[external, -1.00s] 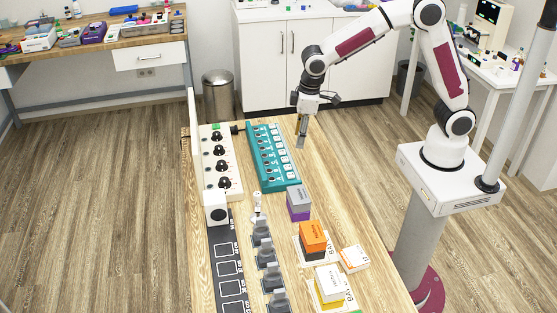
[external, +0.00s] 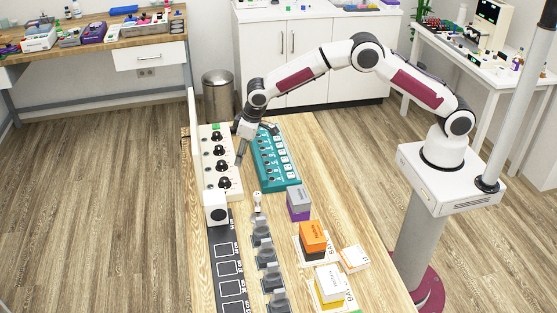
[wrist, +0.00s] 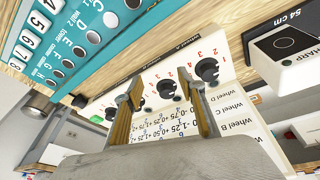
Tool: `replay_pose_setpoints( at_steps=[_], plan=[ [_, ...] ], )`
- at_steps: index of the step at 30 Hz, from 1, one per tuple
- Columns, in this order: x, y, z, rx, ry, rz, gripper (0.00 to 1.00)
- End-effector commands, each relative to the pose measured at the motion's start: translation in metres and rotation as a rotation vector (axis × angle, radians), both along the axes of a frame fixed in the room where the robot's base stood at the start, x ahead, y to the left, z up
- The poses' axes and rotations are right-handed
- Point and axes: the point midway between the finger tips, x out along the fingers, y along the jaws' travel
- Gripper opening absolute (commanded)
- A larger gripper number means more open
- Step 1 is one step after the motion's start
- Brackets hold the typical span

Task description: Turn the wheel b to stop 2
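The white panel (external: 210,161) carries a column of black wheels on the left part of the table. In the wrist view it shows black wheels (wrist: 207,69) and (wrist: 167,88) with red stop numbers beside them. My gripper (external: 239,160) is just right of the wheels in the external view, pointing down. In the wrist view its two fingers (wrist: 165,92) are apart with nothing held, and one wheel shows between them. Contact is not visible.
A teal rack (external: 290,173) lies right of the panel. A white box (external: 216,208) with a dark circle stands at its near end. Small clamps (external: 263,234) and stacked boxes (external: 312,237) are nearer.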

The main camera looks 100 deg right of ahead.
Motion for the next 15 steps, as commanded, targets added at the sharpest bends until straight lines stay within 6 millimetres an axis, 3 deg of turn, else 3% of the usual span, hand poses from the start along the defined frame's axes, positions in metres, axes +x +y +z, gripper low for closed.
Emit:
replay_pose_setpoints(
  at_steps=[6,15],
  plan=[
    [0.037,-0.011,0.034,-0.023,-0.107,-0.036,0.4],
    [0.04,-0.011,0.036,-0.015,-0.124,-0.072,0.4]
  ],
)
